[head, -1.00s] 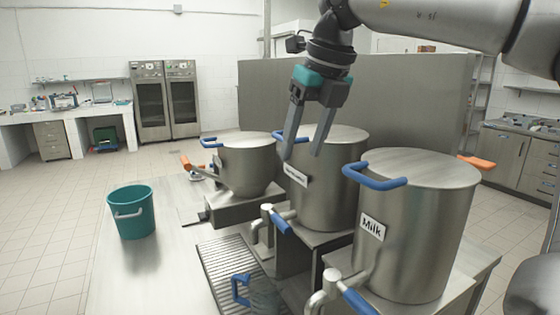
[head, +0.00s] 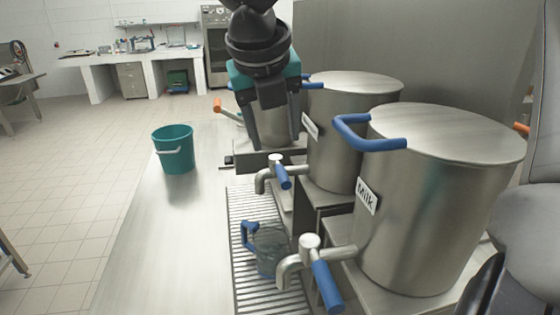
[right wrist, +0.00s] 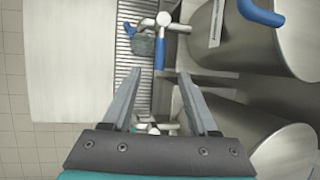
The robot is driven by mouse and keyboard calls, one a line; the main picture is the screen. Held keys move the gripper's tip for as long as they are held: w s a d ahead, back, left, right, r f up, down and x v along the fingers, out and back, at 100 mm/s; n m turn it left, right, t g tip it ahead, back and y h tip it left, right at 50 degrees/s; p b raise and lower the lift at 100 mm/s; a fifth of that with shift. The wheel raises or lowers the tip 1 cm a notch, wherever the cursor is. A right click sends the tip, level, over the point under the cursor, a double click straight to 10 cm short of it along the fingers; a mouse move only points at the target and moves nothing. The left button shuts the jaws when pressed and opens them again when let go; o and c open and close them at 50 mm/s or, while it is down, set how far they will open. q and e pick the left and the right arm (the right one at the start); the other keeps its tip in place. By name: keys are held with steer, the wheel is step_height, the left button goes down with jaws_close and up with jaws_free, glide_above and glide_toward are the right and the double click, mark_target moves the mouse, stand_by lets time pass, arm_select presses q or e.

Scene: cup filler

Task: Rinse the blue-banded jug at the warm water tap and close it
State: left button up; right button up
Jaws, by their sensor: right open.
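A clear jug (head: 271,252) with a blue handle stands on the drip grate, beside and partly behind the spout of the Milk vat's tap (head: 309,243). It also shows in the right wrist view (right wrist: 143,46); I cannot make out a band. The middle vat's tap (head: 274,163) has a blue lever (head: 284,178); its label is too oblique to read, so I cannot confirm it is the warm water one. My right gripper (head: 274,140) is open and empty, pointing down above and behind the middle tap. It also shows in the right wrist view (right wrist: 160,80). My left gripper is out of view.
The Milk vat (head: 420,215) and middle vat (head: 340,140) stand on the right, with blue handles sticking out.

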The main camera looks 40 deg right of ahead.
mark_target(282, 172)
steer(key=x, duration=0.9)
steer(key=shift+d+f, duration=0.2)
steer(key=shift+f, duration=0.1)
jaws_close()
